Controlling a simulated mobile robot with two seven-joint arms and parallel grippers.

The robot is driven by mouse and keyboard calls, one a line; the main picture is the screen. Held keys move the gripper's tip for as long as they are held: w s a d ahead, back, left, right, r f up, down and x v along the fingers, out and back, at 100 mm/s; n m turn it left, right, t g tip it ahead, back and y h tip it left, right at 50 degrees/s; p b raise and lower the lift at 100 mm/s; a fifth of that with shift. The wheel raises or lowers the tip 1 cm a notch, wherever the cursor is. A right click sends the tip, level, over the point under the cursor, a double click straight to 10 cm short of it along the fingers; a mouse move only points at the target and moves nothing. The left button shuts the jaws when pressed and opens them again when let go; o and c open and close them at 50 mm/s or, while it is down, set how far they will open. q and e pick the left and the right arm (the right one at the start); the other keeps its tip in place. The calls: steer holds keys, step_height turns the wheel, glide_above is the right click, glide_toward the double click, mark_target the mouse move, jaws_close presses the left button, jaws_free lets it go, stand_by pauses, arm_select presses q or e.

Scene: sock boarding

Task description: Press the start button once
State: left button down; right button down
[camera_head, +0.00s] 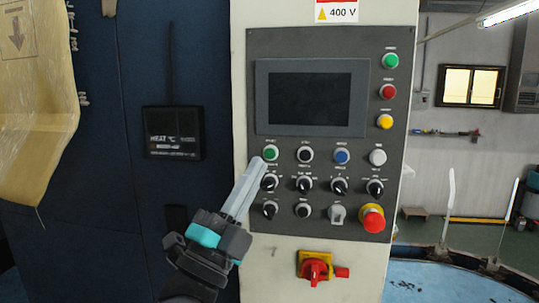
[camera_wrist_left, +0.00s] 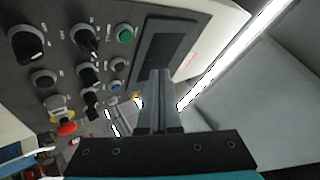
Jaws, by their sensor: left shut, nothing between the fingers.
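The grey control panel (camera_head: 384,150) has a green button (camera_head: 270,153) at the left end of its upper button row, under the dark screen. The same green button shows in the left wrist view (camera_wrist_left: 125,34). Another green button (camera_head: 390,61) is at the panel's top right. The labels are too small to read, so I cannot tell which is start. My left gripper (camera_head: 257,164) is shut and empty. Its fingertips are just left of and slightly below the row's green button in the head view; I cannot tell whether they touch the panel. My right gripper is out of view.
A black button (camera_head: 305,155), a blue button (camera_head: 341,156) and several black knobs sit close by. A red emergency stop (camera_head: 372,219) is at lower right, and a red rotary switch (camera_head: 314,268) is below the panel. A HEAT display (camera_head: 173,133) is at left.

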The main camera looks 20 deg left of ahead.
arm_select(q)
steer(key=shift+w+a+b, duration=0.1)
steer(key=shift+w+a, duration=0.1)
steer(key=shift+w, duration=0.7)
steer(key=shift+w+a+b, duration=0.1)
steer(key=shift+w+a, duration=0.15)
steer(key=shift+w, duration=0.7)
steer(key=shift+w+a+b, duration=0.1)
steer(key=shift+w+a, duration=0.1)
steer(key=shift+w, duration=0.7)
steer(key=shift+w+a, duration=0.1)
steer(key=shift+w, duration=0.05)
steer(key=shift+w, duration=0.25)
steer(key=shift+w+a, duration=0.15)
steer(key=shift+w, duration=0.25)
stand_by(0.5)
steer(key=shift+s, duration=0.15)
steer(key=shift+s+d, duration=0.2)
steer(key=shift+s, duration=0.5)
steer(key=shift+s+d+p, duration=0.15)
steer(key=shift+s+d, duration=0.05)
steer(key=shift+s, duration=0.6)
steer(key=shift+s+d+p, duration=0.1)
steer(key=shift+s+d, duration=0.15)
steer(key=shift+s, duration=0.55)
steer(key=shift+s+d+p, duration=0.15)
steer(key=shift+s+d, duration=0.05)
steer(key=shift+s, duration=0.6)
